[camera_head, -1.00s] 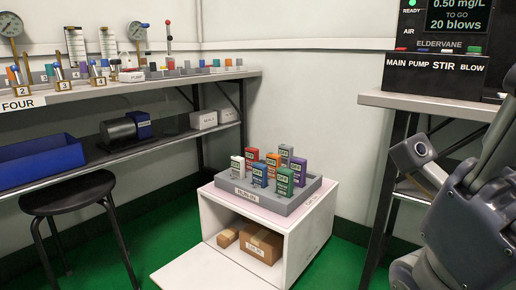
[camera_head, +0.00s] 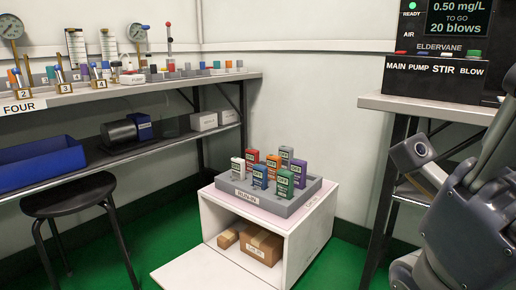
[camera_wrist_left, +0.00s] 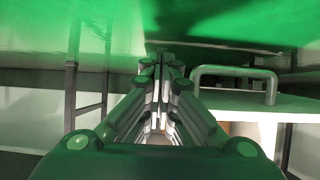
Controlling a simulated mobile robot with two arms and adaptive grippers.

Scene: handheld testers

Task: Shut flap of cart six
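The white cart (camera_head: 312,240) stands on the green floor, with its front flap (camera_head: 205,266) lowered outward and its interior open. The cart's own label is too small to read. My left gripper is outside the head view. In the left wrist view, which is upside down, its fingers (camera_wrist_left: 165,68) are close together and look shut, with nothing seen between them. A grey bar handle (camera_wrist_left: 236,72) shows to the right of the fingers, apart from them, on a white panel that looks like the flap. My right gripper (camera_head: 412,156) is partly cut off at the right edge; its opening is unclear.
A grey tray (camera_head: 243,196) with several coloured testers sits on the cart. Brown boxes (camera_head: 262,247) lie inside. A black stool (camera_head: 68,195) and a shelf bench (camera_head: 180,86) are to the left. A table (camera_head: 432,106) with a black machine stands right.

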